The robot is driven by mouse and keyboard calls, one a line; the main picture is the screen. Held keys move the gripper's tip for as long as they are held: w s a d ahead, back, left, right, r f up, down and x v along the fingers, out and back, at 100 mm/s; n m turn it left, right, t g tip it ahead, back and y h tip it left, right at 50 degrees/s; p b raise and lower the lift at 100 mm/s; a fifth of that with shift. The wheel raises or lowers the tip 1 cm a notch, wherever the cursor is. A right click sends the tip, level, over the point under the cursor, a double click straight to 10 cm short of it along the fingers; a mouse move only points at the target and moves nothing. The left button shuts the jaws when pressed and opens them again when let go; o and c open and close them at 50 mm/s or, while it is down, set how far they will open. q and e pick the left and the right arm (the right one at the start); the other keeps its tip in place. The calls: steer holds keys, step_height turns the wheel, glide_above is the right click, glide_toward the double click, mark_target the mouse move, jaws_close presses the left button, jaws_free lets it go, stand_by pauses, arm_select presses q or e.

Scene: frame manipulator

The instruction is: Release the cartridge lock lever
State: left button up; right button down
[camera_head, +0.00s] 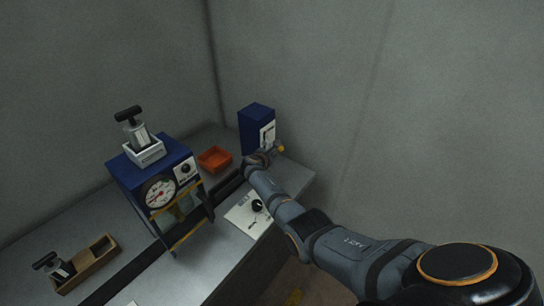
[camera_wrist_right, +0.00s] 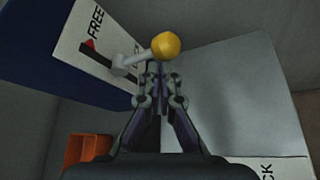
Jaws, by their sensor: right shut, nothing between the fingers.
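The lock lever is a grey arm (camera_wrist_right: 138,60) with a yellow ball knob (camera_wrist_right: 166,45). It sticks out from a white panel (camera_wrist_right: 72,27) marked FREE, with a dark slot and a red mark, on a blue box (camera_head: 256,122). The knob also shows in the head view (camera_head: 281,149). My right gripper (camera_wrist_right: 160,80) is shut and empty, its tips just below the knob in the wrist view; I cannot tell whether they touch it. A grey cartridge (camera_head: 139,133) with a black T-handle stands in the blue gauge device (camera_head: 182,155). My left gripper is out of view.
An orange tray (camera_head: 214,158) sits between the gauge device and the blue box. A white panel with a black knob (camera_head: 257,205) lies beside my right arm. A wooden box (camera_head: 88,268) holds another black-handled piece at the left. Walls stand close behind the table.

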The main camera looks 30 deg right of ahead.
steer(key=shift+r+n+g, duration=0.3)
steer(key=shift+r, duration=0.15)
steer(key=shift+w+r+p, duration=0.1)
steer(key=shift+r+p, duration=0.65)
steer(key=shift+p, duration=0.15)
